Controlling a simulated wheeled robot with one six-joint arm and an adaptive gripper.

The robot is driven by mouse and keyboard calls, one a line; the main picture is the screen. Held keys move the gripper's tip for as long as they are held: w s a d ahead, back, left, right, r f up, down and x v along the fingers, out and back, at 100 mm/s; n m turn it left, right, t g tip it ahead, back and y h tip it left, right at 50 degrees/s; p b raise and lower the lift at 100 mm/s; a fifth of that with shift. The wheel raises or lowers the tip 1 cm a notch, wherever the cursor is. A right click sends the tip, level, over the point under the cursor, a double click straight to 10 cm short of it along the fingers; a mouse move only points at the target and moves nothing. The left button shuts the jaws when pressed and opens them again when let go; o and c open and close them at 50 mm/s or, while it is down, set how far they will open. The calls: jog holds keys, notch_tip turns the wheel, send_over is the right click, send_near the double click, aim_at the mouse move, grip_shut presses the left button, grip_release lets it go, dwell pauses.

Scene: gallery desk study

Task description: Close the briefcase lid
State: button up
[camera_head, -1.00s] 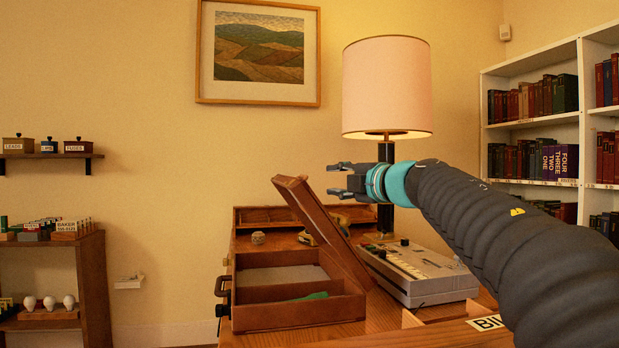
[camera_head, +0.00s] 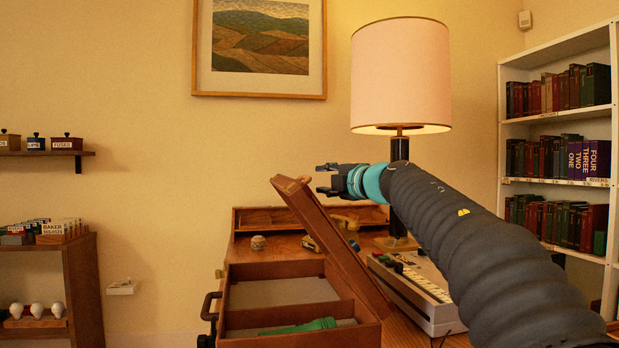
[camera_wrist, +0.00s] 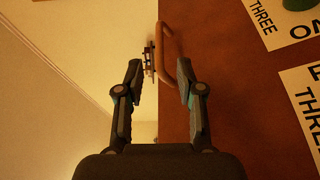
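The open brown briefcase (camera_head: 372,335) stands on the desk. Its lid (camera_head: 335,240) is raised on the right side and leans, its top edge tilted to the left. The lower part holds a divider and a green object (camera_head: 302,326). My gripper (camera_head: 324,179) is just right of the lid's top edge, with its fingers apart and pointing left. In the wrist view my gripper (camera_wrist: 158,75) is open and empty. A curved brown loop and a small metal piece (camera_wrist: 150,60) show beyond the fingertips, by the edge of a brown surface (camera_wrist: 230,100). I cannot tell whether anything touches.
A lamp (camera_head: 401,75) stands behind my arm. A grey-white keyboard-like device (camera_head: 425,292) lies right of the briefcase. Small items lie on the desk behind it. A bookshelf (camera_head: 556,122) is at the right. Printed cards (camera_wrist: 300,90) show in the wrist view.

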aim_at(310, 179)
jog(key=p+x, duration=0.1)
jog(key=x, duration=0.5)
jog(key=shift+w+a, duration=0.25)
jog(key=shift+a, duration=0.05)
grip_shut()
